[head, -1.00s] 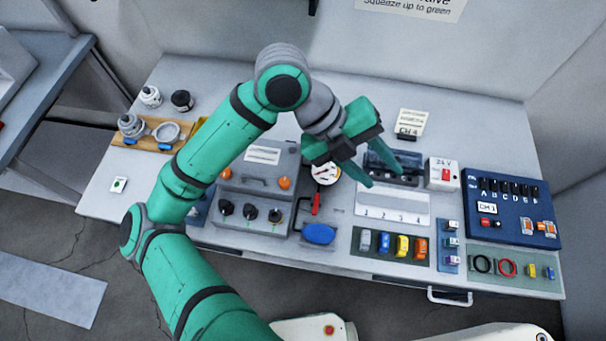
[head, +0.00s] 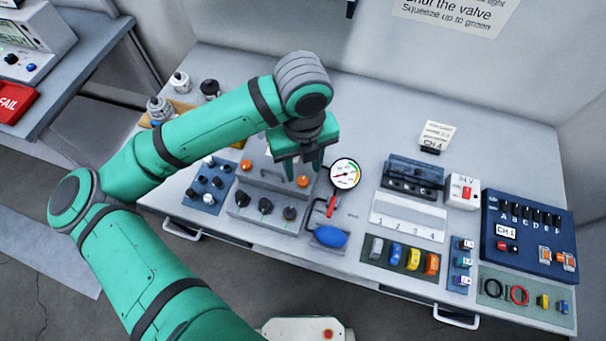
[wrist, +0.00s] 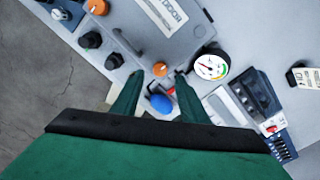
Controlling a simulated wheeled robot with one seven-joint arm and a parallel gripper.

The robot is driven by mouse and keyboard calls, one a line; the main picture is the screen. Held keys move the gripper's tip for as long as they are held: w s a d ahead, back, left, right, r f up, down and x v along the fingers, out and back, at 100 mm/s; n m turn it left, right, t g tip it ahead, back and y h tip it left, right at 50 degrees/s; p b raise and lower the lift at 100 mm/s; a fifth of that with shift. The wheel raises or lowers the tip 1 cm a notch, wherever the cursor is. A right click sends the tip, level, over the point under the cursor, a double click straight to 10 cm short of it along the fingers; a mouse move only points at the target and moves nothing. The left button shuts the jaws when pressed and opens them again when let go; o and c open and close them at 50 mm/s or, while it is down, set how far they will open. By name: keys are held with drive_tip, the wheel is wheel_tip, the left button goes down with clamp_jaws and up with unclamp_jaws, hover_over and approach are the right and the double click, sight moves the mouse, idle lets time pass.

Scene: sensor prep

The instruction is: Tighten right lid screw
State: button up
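The grey box (head: 270,205) has orange lid screws along its front part, beside a handle. The right lid screw (head: 303,181) is a round orange knob, and the left one (head: 246,165) matches it. My gripper (head: 304,168) points down above the right end of the box, its fingers apart and empty. In the wrist view the right lid screw (wrist: 160,69) shows in the gap between the fingertips, nearer the left one. Whether the fingers reach down to its height I cannot tell.
A pressure gauge (head: 344,174) with a red handle (head: 331,206) and a blue bulb (head: 330,236) stands close right of the box. Black knobs (head: 265,205) line the box front. A numbered white strip (head: 408,216) and a blue switch panel (head: 528,232) lie farther right.

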sight(303, 181)
drive_tip(key=shift+f, duration=2.7)
drive_tip(key=shift+c, duration=0.2)
clamp_jaws()
